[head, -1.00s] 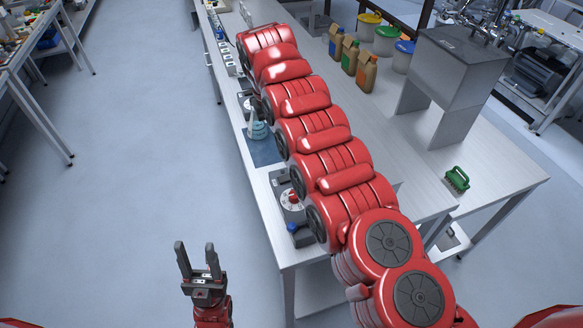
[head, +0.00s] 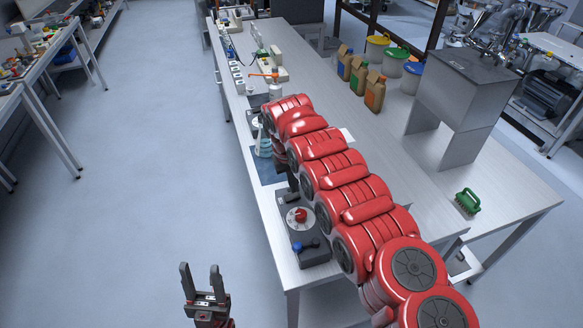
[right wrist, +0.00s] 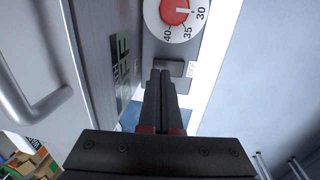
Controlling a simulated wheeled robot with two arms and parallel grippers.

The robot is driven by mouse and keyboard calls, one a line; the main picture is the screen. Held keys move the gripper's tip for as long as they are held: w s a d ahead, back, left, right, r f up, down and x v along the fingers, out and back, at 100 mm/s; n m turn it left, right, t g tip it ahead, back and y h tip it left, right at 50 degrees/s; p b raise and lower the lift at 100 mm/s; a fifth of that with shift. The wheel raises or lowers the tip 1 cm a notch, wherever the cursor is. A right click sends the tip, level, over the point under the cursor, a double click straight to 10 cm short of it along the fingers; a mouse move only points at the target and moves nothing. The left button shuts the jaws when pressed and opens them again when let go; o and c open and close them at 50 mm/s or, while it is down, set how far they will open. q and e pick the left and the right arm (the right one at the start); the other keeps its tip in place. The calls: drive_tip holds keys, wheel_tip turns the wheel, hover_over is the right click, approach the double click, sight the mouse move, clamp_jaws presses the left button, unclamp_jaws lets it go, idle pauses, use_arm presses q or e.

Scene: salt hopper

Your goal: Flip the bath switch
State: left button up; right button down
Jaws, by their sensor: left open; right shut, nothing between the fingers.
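In the right wrist view the dial (right wrist: 176,12) reads 30, 35 and 40. Below it is a grey switch (right wrist: 180,67) with a small label reading OFF beside it. My right gripper (right wrist: 162,72) is shut and empty, its tips right at the switch and partly covering it; I cannot tell whether they touch. My left gripper (head: 200,268) is open and empty, left of the bench over the floor.
A flask (head: 263,142) stands on a blue mat behind the unit. The floor at left is clear.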

drive_tip(key=shift+f, duration=0.4)
drive_tip(key=shift+w+d+f, duration=0.15)
drive_tip(key=shift+f, duration=0.3)
